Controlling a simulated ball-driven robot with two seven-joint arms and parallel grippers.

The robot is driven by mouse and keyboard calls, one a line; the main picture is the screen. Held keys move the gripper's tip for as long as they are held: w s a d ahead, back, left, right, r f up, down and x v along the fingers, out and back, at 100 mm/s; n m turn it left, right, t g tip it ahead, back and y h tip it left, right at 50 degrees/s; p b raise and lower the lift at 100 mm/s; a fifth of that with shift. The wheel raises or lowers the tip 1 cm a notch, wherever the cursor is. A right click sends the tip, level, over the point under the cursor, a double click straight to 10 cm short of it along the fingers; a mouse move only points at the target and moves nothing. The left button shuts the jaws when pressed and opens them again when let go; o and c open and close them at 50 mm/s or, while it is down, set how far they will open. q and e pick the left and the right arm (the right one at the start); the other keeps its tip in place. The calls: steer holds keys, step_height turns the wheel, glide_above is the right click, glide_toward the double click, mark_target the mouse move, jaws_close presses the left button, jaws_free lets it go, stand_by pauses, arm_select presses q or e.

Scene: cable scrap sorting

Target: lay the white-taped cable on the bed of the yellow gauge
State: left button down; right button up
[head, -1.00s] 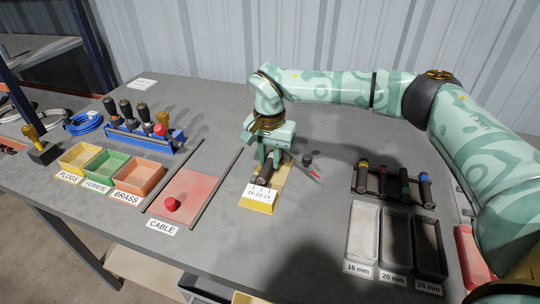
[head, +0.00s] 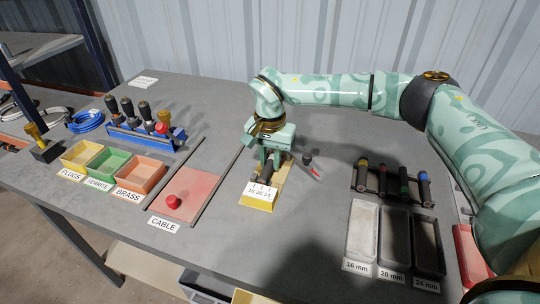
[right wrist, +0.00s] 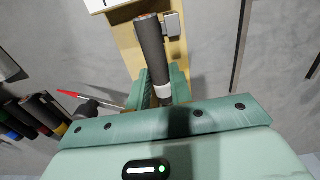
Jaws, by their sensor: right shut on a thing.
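The white-taped cable (right wrist: 150,50) is a short dark cylinder with a copper-coloured end and a white band near my jaws in the right wrist view. My right gripper (head: 268,163) is shut on it. The cable is over the yellow gauge (head: 258,206), beside a small grey block (right wrist: 172,25) on the gauge. The gauge has a white 16, 20, 24 scale plate at its front. In the head view the gripper hides most of the cable and the back of the bed. I cannot tell whether the cable touches the bed. My left gripper is not in view.
A red-tipped tool (head: 310,165) lies close right of the gauge. A rack of colour-banded cables (head: 391,185) stands behind three grey trays (head: 361,232). A red CABLE mat (head: 190,192) between dark rails lies left, near coloured bins (head: 139,176). The table behind the gripper is clear.

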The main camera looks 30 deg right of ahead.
stand_by(0.3)
steer(key=o, duration=1)
step_height(320, 180, up, 7)
steer(key=p, duration=0.6)
steer(key=shift+r, duration=0.1)
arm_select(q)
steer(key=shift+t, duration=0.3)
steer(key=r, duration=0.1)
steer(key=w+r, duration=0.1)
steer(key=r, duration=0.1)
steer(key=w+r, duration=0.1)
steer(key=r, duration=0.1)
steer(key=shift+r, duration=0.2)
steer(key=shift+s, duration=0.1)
arm_select(e)
steer(key=shift+f, duration=0.2)
